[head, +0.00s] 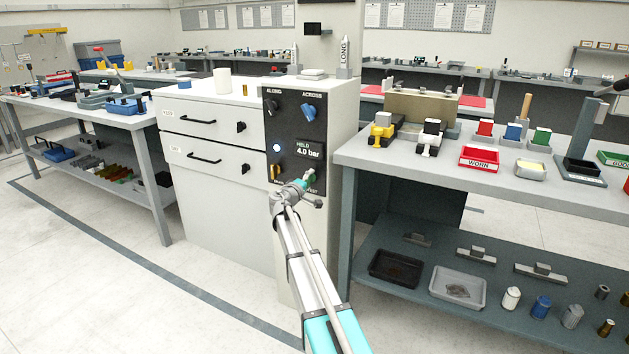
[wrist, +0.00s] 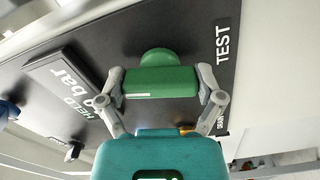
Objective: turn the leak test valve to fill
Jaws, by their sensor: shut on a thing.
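A green valve handle (wrist: 158,82) stands out from the black control panel (wrist: 225,75) in the wrist view. My gripper (wrist: 161,78) is shut on it, with one grey finger at each end of the handle. The word TEST is on the panel to the right of the handle, with a smaller, partly hidden label nearby. A display (wrist: 75,88) reading HELD and bar lies to the left. In the head view my gripper (head: 303,184) is at the lower part of the panel (head: 292,112), below the HELD 4.0 bar display (head: 309,149); the valve is mostly hidden there.
The panel also has a black knob (head: 274,109), a blue knob (head: 308,111), a lit button (head: 277,148) and a yellow handle (head: 274,172). A drawer cabinet (head: 215,220) stands left, a workbench (head: 400,163) with trays and parts right. The floor at left is open.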

